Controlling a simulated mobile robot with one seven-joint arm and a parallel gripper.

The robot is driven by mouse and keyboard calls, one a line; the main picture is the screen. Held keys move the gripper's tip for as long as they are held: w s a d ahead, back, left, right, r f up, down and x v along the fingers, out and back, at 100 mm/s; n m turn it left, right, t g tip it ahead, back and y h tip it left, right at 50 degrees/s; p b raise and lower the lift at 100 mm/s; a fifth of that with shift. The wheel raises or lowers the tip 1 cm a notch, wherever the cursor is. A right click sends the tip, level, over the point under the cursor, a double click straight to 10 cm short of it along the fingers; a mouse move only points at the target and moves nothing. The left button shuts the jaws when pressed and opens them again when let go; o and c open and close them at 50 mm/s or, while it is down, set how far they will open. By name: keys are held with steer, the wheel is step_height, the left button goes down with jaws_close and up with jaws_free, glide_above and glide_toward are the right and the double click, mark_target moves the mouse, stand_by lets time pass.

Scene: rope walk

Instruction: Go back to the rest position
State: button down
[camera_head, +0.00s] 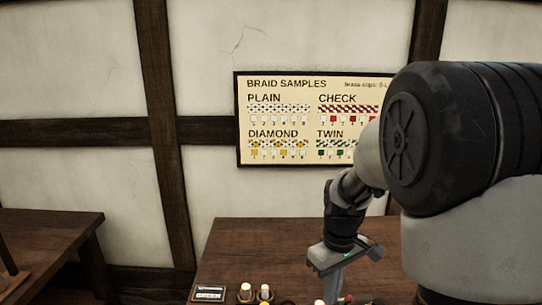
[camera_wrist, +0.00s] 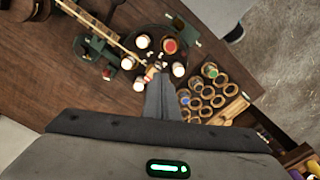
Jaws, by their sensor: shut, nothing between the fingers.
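My gripper shows in the wrist view (camera_wrist: 163,98), with its fingers together and nothing held. It is above the wooden table (camera_wrist: 85,85), and its fingertips overlap the near side of a dark round plate (camera_wrist: 163,30) in the picture. I cannot tell how far above it they are. In the head view my arm comes in from the right and my gripper's tips are hidden low over the table (camera_head: 235,250).
White bobbins (camera_wrist: 139,83), one with a red top (camera_wrist: 170,46), stand around the plate. A holder with several round openings (camera_wrist: 205,100) is at its right. A braid samples board (camera_head: 290,155) hangs on the wall. Another table (camera_head: 45,230) stands at the left.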

steer(key=s+r+m+t+p, duration=0.4)
steer(key=s+r+m+t, duration=0.1)
steer(key=s+r, duration=1.2)
step_height(320, 180, up, 3)
steer(key=shift+s+r+m+t, duration=0.2)
steer(key=shift+m+t, duration=0.1)
steer(key=shift+m, duration=0.2)
